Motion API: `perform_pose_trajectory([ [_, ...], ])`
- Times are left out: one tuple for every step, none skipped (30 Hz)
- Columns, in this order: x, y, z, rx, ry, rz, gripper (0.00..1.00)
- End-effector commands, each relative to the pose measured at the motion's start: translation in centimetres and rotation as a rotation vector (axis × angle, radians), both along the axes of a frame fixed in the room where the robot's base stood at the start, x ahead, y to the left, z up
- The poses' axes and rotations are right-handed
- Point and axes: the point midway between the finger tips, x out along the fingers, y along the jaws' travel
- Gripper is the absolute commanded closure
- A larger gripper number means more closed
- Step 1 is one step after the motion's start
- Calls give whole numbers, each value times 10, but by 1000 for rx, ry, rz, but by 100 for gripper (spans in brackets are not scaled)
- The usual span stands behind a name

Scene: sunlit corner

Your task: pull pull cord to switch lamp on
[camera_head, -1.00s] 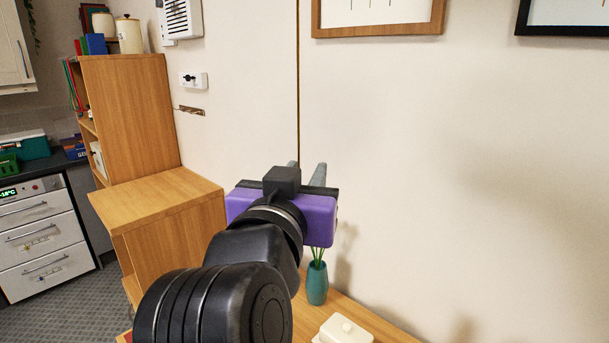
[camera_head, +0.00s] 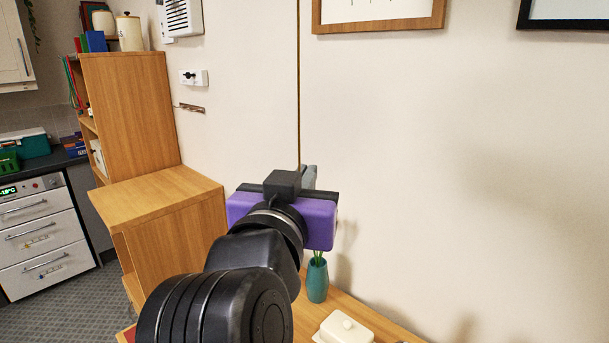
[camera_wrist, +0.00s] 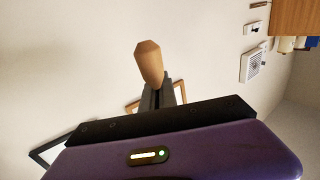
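The pull cord (camera_head: 298,90) is a thin brown line hanging straight down from the top of the head view to my gripper (camera_head: 308,175). In the wrist view its wooden knob (camera_wrist: 149,60) sticks out at the tips of my gripper (camera_wrist: 158,92). The fingers are close together and look shut on the knob's narrow end. In the head view the knob is hidden behind my gripper. No lamp shows in either view.
A wooden shelf unit (camera_head: 130,115) and lower cabinet (camera_head: 165,195) stand to the left. Below is a wooden table (camera_head: 300,325) with a teal vase (camera_head: 317,281) and a white butter dish (camera_head: 345,328). Picture frames (camera_head: 378,24) hang on the wall, which is otherwise clear at right.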

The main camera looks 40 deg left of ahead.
Motion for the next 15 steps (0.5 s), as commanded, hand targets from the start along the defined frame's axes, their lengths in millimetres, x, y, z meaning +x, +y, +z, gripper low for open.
perform_pose_trajectory([
  [0,0,-3,0,0,0,100],
  [0,0,-4,0,1,0,100],
  [0,0,-5,-1,0,0,100],
  [0,0,-6,-1,0,0,100],
  [0,0,-6,-1,0,0,100],
  [0,0,-8,-1,0,0,100],
  [0,0,-9,-1,0,0,100],
  [0,0,-9,-1,0,0,100],
  [0,0,-10,-1,0,0,100],
  [0,0,-11,-1,0,0,100],
  [0,0,-12,-2,1,0,100],
  [0,0,-12,-1,0,0,96],
  [0,0,-11,-1,0,1,90],
  [0,0,-11,-1,0,1,84],
  [0,0,-11,-1,0,1,76],
])
